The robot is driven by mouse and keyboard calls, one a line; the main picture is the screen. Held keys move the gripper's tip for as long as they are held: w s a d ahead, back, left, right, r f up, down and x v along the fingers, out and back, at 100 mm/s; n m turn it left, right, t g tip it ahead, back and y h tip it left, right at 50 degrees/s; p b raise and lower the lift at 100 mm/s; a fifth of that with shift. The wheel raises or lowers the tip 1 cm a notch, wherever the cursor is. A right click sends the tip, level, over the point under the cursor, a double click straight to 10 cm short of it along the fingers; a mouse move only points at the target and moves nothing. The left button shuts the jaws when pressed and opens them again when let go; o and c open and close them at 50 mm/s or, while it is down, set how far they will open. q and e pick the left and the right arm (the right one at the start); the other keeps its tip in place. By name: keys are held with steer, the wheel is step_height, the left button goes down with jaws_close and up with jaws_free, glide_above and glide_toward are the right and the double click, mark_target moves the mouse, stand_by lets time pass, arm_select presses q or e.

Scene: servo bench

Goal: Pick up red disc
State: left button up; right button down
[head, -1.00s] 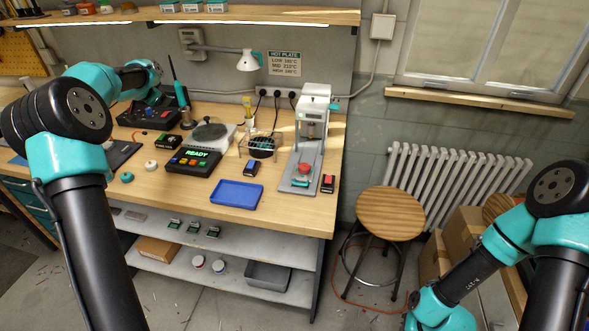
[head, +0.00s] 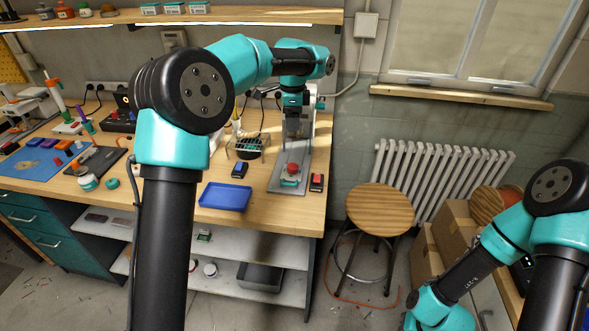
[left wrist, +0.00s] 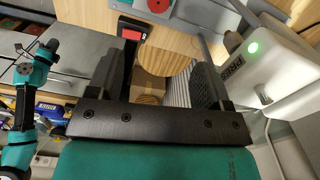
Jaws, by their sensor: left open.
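The red disc (head: 291,168) sits on the grey base of the white press at the right end of the bench. A teal piece shows under it. It also shows at the top edge of the left wrist view (left wrist: 158,5), partly cut off. My left gripper (head: 293,125) is in front of the press column, above the disc, and its fingertips are hard to make out there. In the left wrist view its two dark fingers (left wrist: 158,82) stand apart with nothing between them. My right arm shows at lower right, but its gripper is out of view.
A black box with a red top (head: 317,182) stands just right of the press base, and one with a blue top (head: 240,168) stands to the left. A blue tray (head: 224,197) lies near the front edge. A wire basket (head: 248,146) stands behind. A stool (head: 379,209) is beyond the bench.

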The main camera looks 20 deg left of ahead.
arm_select(q)
steer(key=shift+f, duration=0.1)
glide_above(293, 166)
step_height(293, 166, down, 12)
steer(key=shift+w, duration=0.1)
stand_by(0.5)
steer(key=shift+f, duration=0.15)
steer(key=shift+f, duration=2.45)
steer(key=shift+c, duration=0.5)
steer(key=c, duration=1)
steer(key=shift+r, duration=0.1)
